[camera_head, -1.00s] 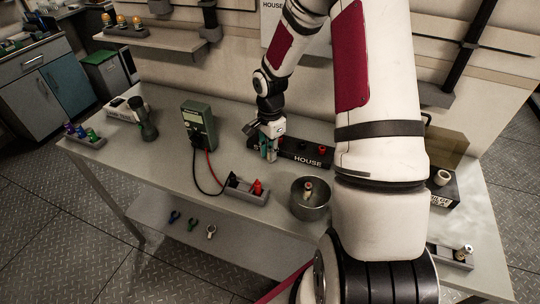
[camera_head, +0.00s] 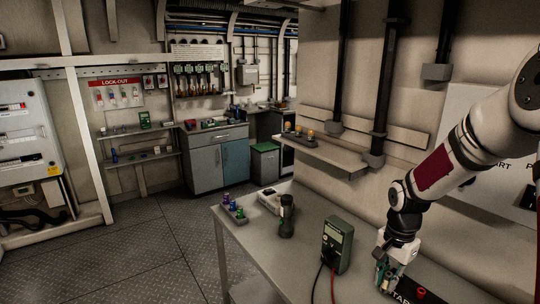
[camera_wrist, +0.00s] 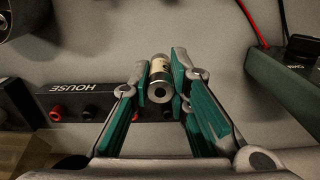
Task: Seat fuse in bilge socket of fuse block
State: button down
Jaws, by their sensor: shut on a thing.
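The fuse (camera_wrist: 159,68), a small cylinder with a cream label and a metal end cap with a dark centre, sits between the green-padded fingers of my gripper (camera_wrist: 160,84) in the wrist view. My gripper is shut on it, with its end cap facing the camera. In the head view my gripper (camera_head: 384,274) is low over the bench, by a black fuse block (camera_head: 408,291) with partly cut-off white lettering. The wrist view shows a black block marked HOUSE (camera_wrist: 75,101) with red studs behind my fingers. No bilge label or bilge socket is in view.
A green multimeter (camera_head: 337,243) with red and black leads stands left of my gripper; its body also fills the right of the wrist view (camera_wrist: 290,85). A dark torch (camera_head: 286,216) and a tray of coloured items (camera_head: 234,212) stand farther along the bench (camera_head: 262,240).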

jog(key=w+a+f+n, duration=0.1)
jog(key=w+a+n, duration=0.1)
jog(key=a+n, duration=0.4)
jog(key=w+a+f+n, duration=0.1)
jog(key=a+f+n, duration=0.1)
jog(key=a+n, duration=0.4)
jog(key=d+r, duration=0.4)
jog(key=d, duration=1)
jog(key=f, duration=0.6)
jog(key=s+f, duration=0.1)
jog(key=f, duration=0.2)
jog(key=shift+d+f, duration=0.1)
jog(key=shift+f, duration=0.1)
jog(key=shift+f, duration=0.15)
jog(key=c, duration=1.5)
grip_release()
